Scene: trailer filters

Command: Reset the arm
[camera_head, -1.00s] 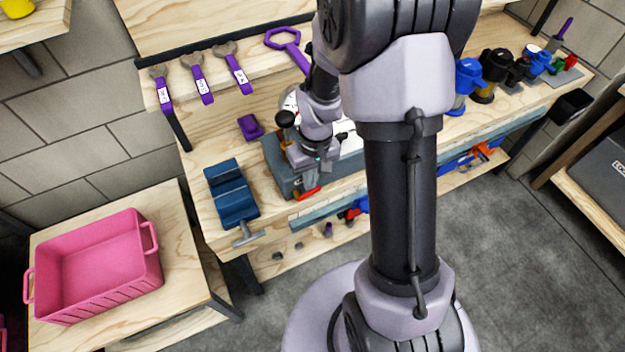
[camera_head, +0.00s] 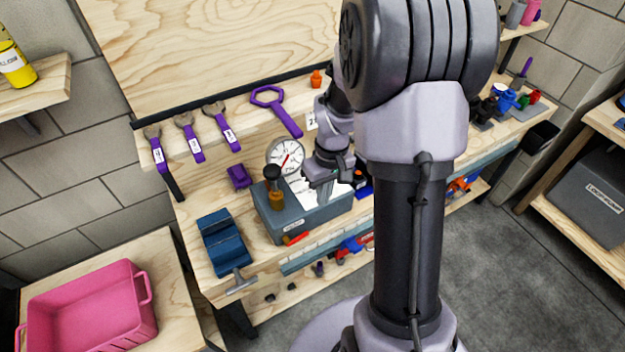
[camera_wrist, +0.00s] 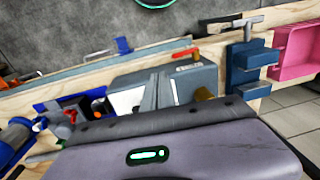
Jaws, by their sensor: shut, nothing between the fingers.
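My arm rises through the middle of the head view. My gripper (camera_head: 322,190) is shut and empty, above the right part of the grey test box (camera_head: 284,222) on the workbench. In the wrist view, the shut fingers (camera_wrist: 157,92) show in front of the same box (camera_wrist: 190,78). The box carries a round dial gauge (camera_head: 286,155), a brass fitting with a dark top (camera_head: 274,188) and a red-handled valve (camera_head: 296,239). I cannot tell the exact height of the fingers above the box.
A blue vise (camera_head: 222,243) sits at the bench's left front. A pink crate (camera_head: 88,308) stands on the lower table at left. Open floor (camera_head: 490,270) is at right.

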